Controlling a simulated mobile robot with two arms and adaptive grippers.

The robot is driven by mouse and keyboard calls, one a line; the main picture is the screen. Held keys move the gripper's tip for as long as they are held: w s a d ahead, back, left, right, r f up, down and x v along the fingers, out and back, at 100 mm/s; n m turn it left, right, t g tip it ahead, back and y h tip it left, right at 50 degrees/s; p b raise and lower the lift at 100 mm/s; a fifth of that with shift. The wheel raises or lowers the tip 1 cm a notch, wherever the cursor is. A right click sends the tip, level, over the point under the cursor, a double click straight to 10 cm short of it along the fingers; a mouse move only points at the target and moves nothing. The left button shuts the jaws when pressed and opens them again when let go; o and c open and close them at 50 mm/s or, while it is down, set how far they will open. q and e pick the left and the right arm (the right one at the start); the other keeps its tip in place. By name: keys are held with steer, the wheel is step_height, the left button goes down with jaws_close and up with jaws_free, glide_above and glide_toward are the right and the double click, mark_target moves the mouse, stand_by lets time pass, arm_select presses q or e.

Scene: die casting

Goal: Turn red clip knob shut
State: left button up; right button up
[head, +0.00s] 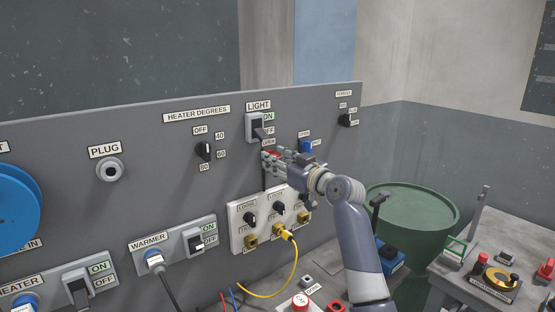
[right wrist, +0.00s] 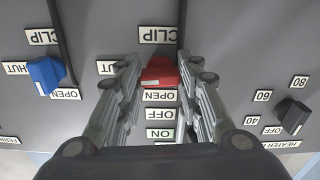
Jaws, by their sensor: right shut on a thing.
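The red clip knob (right wrist: 160,74) sits on the grey panel between my right gripper's fingers in the right wrist view, where the picture is upside down. A little of its red (head: 272,153) shows in the head view, mostly hidden by the fingers. My right gripper (head: 270,160) reaches the panel from the right and is shut on the knob; its two fingers (right wrist: 160,78) lie on either side of it. The OPEN label (right wrist: 161,95) is beside the knob, and the SHUT label is partly covered by a finger. My left gripper is not in view.
A blue clip knob (head: 306,147) is just right of the red one. The light switch (head: 257,127) is close above, and a plate of small black knobs (head: 236,222) with a yellow cable (head: 296,262) is below. A green barrel (head: 420,215) stands at the right.

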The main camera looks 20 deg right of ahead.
steer(key=o, duration=1.1)
steer(key=shift+c, duration=0.2)
steer(key=v, duration=1.2)
